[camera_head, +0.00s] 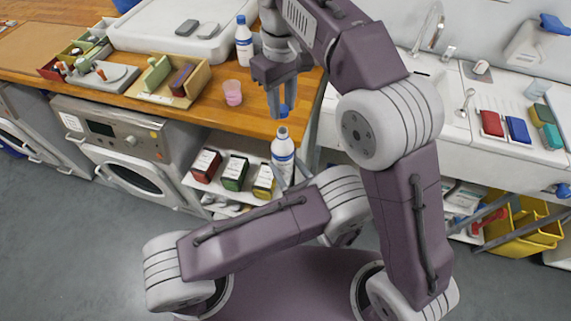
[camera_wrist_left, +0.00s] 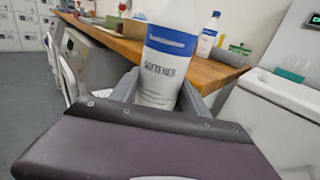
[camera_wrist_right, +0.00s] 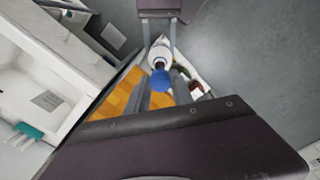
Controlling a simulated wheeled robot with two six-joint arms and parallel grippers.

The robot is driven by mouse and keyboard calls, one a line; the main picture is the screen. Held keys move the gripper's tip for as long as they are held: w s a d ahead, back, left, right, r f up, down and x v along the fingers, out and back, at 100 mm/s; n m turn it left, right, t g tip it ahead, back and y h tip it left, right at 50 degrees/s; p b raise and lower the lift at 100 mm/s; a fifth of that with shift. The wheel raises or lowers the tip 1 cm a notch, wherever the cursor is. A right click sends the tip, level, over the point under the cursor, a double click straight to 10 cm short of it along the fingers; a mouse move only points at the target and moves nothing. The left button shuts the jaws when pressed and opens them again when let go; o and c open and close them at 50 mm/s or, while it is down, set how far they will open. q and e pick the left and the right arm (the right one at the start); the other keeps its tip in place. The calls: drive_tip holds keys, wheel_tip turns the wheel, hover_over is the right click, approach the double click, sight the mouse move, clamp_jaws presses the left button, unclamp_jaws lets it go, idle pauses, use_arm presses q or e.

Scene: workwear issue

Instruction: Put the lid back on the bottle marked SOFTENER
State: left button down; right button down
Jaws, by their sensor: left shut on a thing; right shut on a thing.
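The white bottle with blue bands (camera_head: 283,150) is upright in front of the counter edge, its top uncapped. Its label reads SOFTENER in the left wrist view (camera_wrist_left: 166,72). My left gripper (camera_wrist_left: 158,92) is shut around its body; in the head view my arm partly hides the bottle's lower part. My right gripper (camera_head: 279,104) points down above the bottle, shut on the blue lid (camera_head: 284,109). The lid also shows in the right wrist view (camera_wrist_right: 161,81), with the bottle (camera_wrist_right: 160,54) beyond it. In the head view a gap shows between lid and bottle top.
A second blue-capped bottle (camera_head: 244,45) and a pink cup (camera_head: 233,93) stand on the wooden counter (camera_head: 215,118). Red, green and yellow boxes (camera_head: 235,173) sit on a shelf below. A sink unit (camera_head: 425,110) is at right, a washing machine (camera_head: 125,150) at left.

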drive_tip(key=shift+w+f, duration=0.1)
drive_tip(key=shift+f, duration=1.95)
drive_tip(key=shift+f, duration=0.85)
drive_tip(key=shift+f, duration=0.6)
